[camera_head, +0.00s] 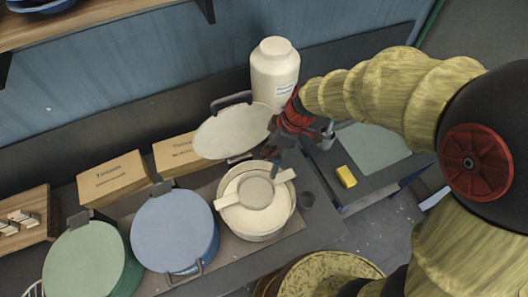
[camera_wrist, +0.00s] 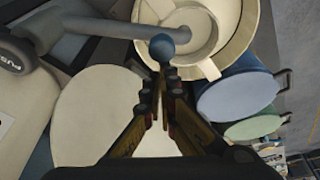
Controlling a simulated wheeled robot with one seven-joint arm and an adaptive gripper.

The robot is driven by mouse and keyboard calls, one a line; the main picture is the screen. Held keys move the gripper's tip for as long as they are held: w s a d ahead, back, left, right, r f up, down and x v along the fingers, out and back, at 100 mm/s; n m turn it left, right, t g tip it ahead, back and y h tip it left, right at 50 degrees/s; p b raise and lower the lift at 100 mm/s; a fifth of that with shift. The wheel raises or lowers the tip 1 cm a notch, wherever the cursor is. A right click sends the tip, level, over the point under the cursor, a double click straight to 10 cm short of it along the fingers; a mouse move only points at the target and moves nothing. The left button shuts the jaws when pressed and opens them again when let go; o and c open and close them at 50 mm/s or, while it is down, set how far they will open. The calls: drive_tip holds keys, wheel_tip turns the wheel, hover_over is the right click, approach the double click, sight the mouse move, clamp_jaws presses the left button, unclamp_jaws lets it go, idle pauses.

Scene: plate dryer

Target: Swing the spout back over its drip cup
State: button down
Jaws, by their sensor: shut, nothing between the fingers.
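The grey spout (camera_wrist: 95,27) runs from the pump head marked PUSH (camera_wrist: 14,58) in the wrist view. In the head view my gripper (camera_head: 277,158) is above the vessel's far side.
The large cream bottle (camera_head: 275,74) stands at the back. A raised cream lid (camera_head: 232,132) is left of my gripper. Blue (camera_head: 174,231) and green (camera_head: 84,260) lidded pots stand to the left. A yellow block (camera_head: 346,176) lies right, near the mat (camera_head: 374,145).

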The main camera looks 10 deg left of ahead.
drive_tip(key=d+n+g+b, duration=0.2)
drive_tip(key=d+n+b, duration=0.6)
drive_tip(key=d, duration=0.4)
drive_tip(key=shift+s+d+g+h+b, duration=0.15)
drive_tip(key=shift+s+g+h+b, duration=0.2)
drive_tip(key=shift+g+h+b, duration=0.05)
